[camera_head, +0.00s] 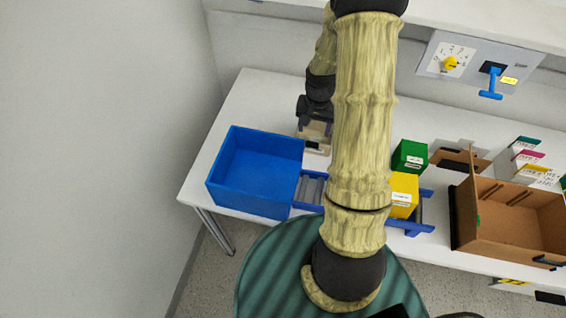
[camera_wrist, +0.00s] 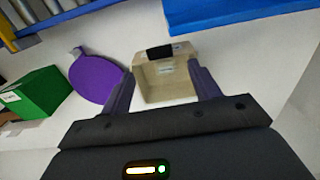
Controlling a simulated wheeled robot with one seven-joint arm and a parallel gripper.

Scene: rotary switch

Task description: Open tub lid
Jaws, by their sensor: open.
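The tub (camera_wrist: 165,78) is a small beige, see-through box with a black clip or handle on its top edge. It stands on the white table, straight ahead of the wrist camera. It also shows in the head view (camera_head: 316,146), partly hidden by my arm. My gripper (camera_wrist: 162,70) is open, with its two purple-grey fingers on either side of the tub in the picture. Nothing is held between them. I cannot tell whether the fingers touch the tub. The lid's own edge is not clear. In the head view my gripper (camera_head: 315,121) hangs just behind the tub.
A blue bin (camera_head: 232,192) stands left of the tub. A roller conveyor (camera_head: 311,187), a yellow box (camera_head: 403,192), a green box (camera_head: 409,155) and a brown open box (camera_head: 520,214) lie to the right. A flat purple disc (camera_wrist: 95,77) lies beside the tub. A yellow rotary knob (camera_head: 450,63) is behind.

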